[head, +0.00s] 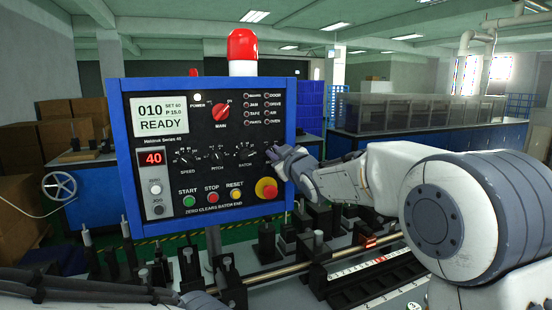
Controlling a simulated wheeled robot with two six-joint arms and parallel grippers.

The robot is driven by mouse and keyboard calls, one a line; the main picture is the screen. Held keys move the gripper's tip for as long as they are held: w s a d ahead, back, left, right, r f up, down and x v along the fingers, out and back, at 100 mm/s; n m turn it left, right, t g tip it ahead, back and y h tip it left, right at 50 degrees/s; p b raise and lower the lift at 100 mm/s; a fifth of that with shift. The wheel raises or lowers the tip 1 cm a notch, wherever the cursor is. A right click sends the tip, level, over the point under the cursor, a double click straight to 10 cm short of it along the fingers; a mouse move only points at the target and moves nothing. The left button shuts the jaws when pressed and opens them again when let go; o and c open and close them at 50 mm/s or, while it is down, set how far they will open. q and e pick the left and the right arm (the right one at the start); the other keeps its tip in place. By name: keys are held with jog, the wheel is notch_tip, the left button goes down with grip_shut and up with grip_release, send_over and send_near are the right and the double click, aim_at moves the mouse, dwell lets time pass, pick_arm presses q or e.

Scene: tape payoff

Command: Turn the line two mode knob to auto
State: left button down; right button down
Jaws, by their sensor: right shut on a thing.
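The blue-framed control panel (118,110) stands upright at centre left. It has a display reading READY, a red MAIN knob (222,111), and small black SPEED (184,159), PITCH (218,156) and BATCH (240,153) knobs. No label for a line two mode knob is readable. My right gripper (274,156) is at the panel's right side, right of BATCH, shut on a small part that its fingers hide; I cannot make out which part. My left arm runs along the bottom left edge; its jaws cannot be made out.
A red and yellow emergency stop (266,188) sits just below my right gripper. START (189,200), STOP (211,197) and RESET (235,194) buttons line the panel's lower part. A red beacon (242,46) tops it. Several dark fixtures and a rod crowd the bench in front.

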dwell(0.3)
jog(key=c, duration=0.9)
grip_release()
jog(key=b+v, duration=0.3)
jog(key=v, duration=0.7)
jog(key=shift+s+d, duration=0.15)
